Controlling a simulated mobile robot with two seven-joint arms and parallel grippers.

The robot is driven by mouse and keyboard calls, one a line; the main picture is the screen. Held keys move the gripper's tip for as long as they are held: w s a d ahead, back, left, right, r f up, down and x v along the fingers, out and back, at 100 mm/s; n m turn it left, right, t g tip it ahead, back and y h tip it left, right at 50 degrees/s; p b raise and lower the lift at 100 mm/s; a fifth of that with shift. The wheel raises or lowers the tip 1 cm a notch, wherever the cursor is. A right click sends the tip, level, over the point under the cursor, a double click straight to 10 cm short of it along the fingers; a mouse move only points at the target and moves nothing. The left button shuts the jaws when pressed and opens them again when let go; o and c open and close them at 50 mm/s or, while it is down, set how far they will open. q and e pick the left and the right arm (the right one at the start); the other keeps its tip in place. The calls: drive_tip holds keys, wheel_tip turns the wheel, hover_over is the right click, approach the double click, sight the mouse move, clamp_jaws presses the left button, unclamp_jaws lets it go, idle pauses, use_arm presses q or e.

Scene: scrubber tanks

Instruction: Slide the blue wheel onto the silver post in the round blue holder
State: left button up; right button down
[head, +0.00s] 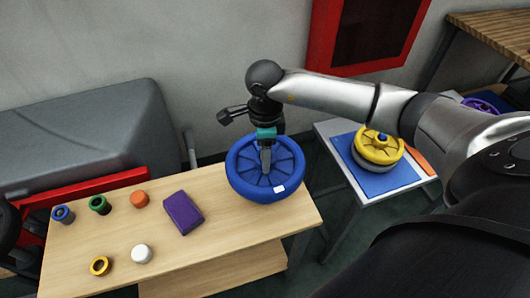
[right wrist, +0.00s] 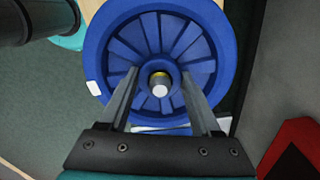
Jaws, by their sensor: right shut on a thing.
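The blue wheel (head: 247,179), round with radial spokes and a white patch on its rim, is at the right end of the wooden table. It also shows in the right wrist view (right wrist: 98,50). My right gripper (head: 266,165) points down into its middle, its fingers on either side of the hub, shut on the wheel. In the right wrist view a pale silver post end (right wrist: 160,90) with a yellowish ring shows at the hub's centre. The round blue holder cannot be told apart from the wheel; any gap below is hidden. My left gripper is not in view.
The wooden table (head: 215,240) also holds a purple block (head: 183,213) and several small coloured parts at left. A yellow wheel (head: 380,148) sits on a side table at right. A red-framed panel (head: 322,35) hangs on the wall behind.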

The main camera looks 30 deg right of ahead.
drive_tip(key=shift+w+r, duration=0.1)
drive_tip(key=shift+c, duration=2.4)
unclamp_jaws()
drive_tip(key=o, duration=0.5)
drive_tip(key=shift+c, duration=0.2)
drive_tip(key=shift+r+p, duration=1.05)
drive_tip(key=shift+r, duration=0.4)
drive_tip(key=shift+r, duration=0.1)
